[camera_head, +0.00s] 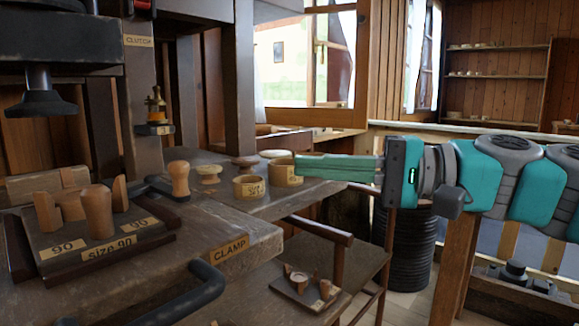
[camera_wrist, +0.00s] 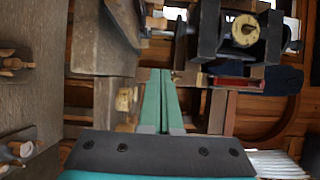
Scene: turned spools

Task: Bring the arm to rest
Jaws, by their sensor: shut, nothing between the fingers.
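My gripper (camera_head: 305,167) reaches in from the right in the head view, with its long green fingers level and pressed together. Nothing is held between them. The fingertips are close to a wooden ring-shaped cup (camera_head: 284,172) on the bench and overlap it in this view; I cannot tell whether they touch. In the wrist view the shut green fingers (camera_wrist: 160,90) point away from the camera, with dark machine parts and wood beyond. My teal and grey arm stretches out to the right.
The workbench (camera_head: 190,230) carries a block labelled "size 90" (camera_head: 100,240) with upright wooden pegs, a CLAMP label (camera_head: 230,248), and another labelled cup (camera_head: 249,188). A lower shelf holds a small dark tray (camera_head: 290,290). A black ribbed barrel (camera_head: 410,245) stands below my arm.

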